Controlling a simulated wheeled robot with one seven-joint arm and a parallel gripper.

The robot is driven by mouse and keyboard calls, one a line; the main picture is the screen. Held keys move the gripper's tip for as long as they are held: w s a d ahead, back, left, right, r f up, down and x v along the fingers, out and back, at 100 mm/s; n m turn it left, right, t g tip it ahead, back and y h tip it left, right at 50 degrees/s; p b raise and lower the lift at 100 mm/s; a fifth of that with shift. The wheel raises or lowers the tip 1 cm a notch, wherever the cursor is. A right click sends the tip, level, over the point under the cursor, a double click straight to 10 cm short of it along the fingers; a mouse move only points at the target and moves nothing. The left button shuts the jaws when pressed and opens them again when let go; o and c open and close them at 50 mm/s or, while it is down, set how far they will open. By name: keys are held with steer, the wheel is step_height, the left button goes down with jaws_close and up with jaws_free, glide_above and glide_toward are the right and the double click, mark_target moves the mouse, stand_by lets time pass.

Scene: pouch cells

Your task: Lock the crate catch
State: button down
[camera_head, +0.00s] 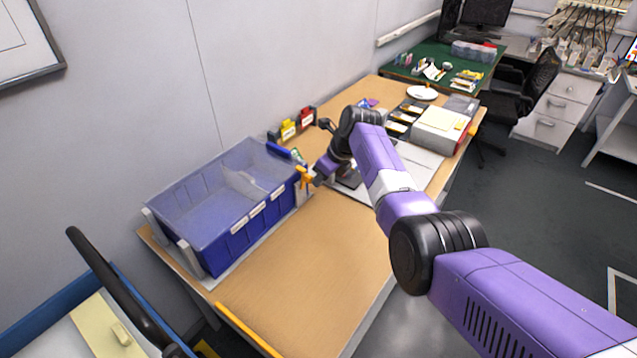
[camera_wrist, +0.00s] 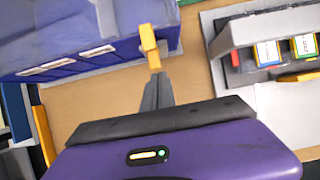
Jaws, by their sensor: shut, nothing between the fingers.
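The blue crate (camera_head: 232,240) stands on the wooden table against the wall, with a clear lid lying over its top. Its side also shows in the wrist view (camera_wrist: 100,68). The orange catch (camera_head: 304,176) is at the crate's right end; in the wrist view the catch (camera_wrist: 149,42) stands out at the crate's corner. My gripper (camera_head: 315,180) is at that end of the crate, right by the catch. In the wrist view its dark fingers (camera_wrist: 156,80) are shut and empty, tips at the catch's lower end. I cannot tell whether they touch it or whether the catch is locked.
A grey holder (camera_wrist: 235,35) with small coloured packs is right of the gripper in the wrist view. Yellow and red bins (camera_head: 292,128) stand behind the crate by the wall. A white box (camera_head: 440,128) is farther back. The table front (camera_head: 300,265) is clear.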

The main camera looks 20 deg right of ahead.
steer(key=shift+r, duration=0.2)
steer(key=shift+r+p, duration=0.65)
steer(key=shift+p, duration=0.2)
